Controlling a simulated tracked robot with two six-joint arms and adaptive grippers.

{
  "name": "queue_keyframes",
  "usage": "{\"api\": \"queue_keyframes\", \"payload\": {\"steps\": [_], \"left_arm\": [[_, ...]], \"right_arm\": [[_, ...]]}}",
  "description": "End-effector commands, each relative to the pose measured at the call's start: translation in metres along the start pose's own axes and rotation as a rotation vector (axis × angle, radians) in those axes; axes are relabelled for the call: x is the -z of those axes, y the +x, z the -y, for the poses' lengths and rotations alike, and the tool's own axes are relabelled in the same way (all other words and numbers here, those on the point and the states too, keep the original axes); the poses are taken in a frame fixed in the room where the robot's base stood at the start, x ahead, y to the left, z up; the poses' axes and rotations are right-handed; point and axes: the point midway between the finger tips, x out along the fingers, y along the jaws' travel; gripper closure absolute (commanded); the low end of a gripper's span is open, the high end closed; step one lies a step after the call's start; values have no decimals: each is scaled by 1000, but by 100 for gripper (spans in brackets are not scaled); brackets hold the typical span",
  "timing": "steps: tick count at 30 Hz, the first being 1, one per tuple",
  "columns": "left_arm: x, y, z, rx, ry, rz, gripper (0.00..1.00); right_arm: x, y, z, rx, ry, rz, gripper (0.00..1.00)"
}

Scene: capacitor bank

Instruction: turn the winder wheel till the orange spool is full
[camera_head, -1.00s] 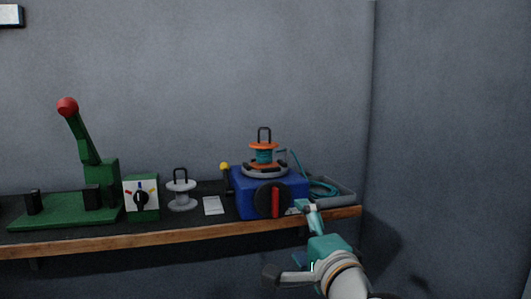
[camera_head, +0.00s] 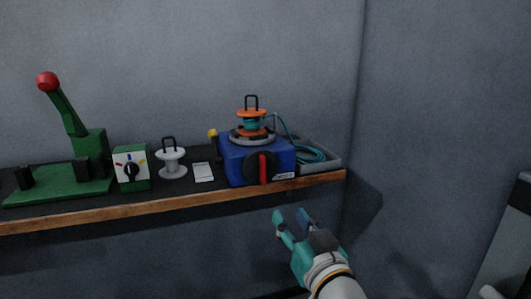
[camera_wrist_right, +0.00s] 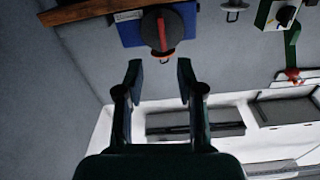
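The blue winder box (camera_head: 230,160) stands at the right of the shelf. Its front carries the black winder wheel (camera_head: 250,172) with a red bar (camera_head: 263,168), which stands about upright. The orange spool (camera_head: 251,113), with teal cord wound round its middle, sits on top of the box. My right gripper (camera_head: 290,214) is open and empty, below and in front of the wheel, apart from it. In the right wrist view, the wheel (camera_wrist_right: 178,25) and red bar (camera_wrist_right: 161,32) lie beyond the open fingertips (camera_wrist_right: 159,66). My left gripper is not in view.
A grey tray (camera_head: 334,163) with coiled teal cord lies right of the box. A white spool (camera_head: 172,171), a white card (camera_head: 203,172), a dial box (camera_head: 131,168) and a green lever stand (camera_head: 90,150) are to the left. The wooden shelf edge (camera_head: 150,207) runs below.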

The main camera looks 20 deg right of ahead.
Motion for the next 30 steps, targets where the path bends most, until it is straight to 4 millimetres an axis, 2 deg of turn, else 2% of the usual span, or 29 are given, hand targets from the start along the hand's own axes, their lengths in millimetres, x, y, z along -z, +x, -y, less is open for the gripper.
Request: {"api": "queue_keyframes", "payload": {"steps": [1, 4, 9, 14, 20, 30], "left_arm": [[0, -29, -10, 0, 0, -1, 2], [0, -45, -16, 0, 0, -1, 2], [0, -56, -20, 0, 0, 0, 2], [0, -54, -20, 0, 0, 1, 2], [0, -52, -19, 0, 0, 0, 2], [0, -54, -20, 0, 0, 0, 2]], "right_arm": [[18, -7, 3, 8, -70, 10, 62], [22, -15, 5, 20, -108, 28, 62], [32, -16, 3, 14, -106, 34, 62], [29, -6, 2, 11, -104, 36, 62], [28, 25, 2, 11, -103, 37, 62], [26, 99, 3, 11, -102, 36, 62]]}}
